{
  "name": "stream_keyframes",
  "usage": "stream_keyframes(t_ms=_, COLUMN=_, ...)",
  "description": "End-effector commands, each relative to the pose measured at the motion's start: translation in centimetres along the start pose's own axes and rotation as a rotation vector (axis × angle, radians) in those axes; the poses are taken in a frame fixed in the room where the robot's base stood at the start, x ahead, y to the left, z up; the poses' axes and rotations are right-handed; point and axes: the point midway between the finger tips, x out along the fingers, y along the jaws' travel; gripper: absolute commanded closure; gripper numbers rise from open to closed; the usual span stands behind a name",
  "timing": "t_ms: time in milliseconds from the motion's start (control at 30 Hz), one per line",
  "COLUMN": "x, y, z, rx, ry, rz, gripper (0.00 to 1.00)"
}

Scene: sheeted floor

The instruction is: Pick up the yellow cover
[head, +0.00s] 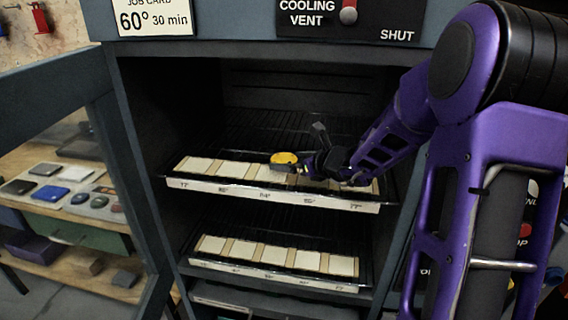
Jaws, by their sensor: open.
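The yellow cover (284,158) is a small round piece at the upper tray (273,192) inside the open cabinet. It shows near the middle of that tray, over the row of pale tiles. My gripper (306,162) is open and reaches in from the right, with its dark fingers just right of the cover. I cannot tell whether they touch it or whether part of the cover lies between them. The far side of the cover is hidden.
A lower tray (272,276) with pale tiles sits below. The cabinet's door (127,165) stands open at the left. Its header carries a job card (153,17) and a cooling vent panel (350,18) marked SHUT. A wooden shelf (60,160) with small items stands behind the door.

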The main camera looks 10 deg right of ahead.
Motion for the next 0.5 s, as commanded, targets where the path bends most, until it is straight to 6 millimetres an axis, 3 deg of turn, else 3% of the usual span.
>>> stream_keyframes(t_ms=233, x=0.22, y=0.0, z=0.04, rx=0.0, ry=0.0, rz=0.0, gripper=0.0)
stream_keyframes(t_ms=500, x=0.19, y=-0.01, z=0.02, rx=0.0, ry=0.0, rz=0.0, gripper=0.47)
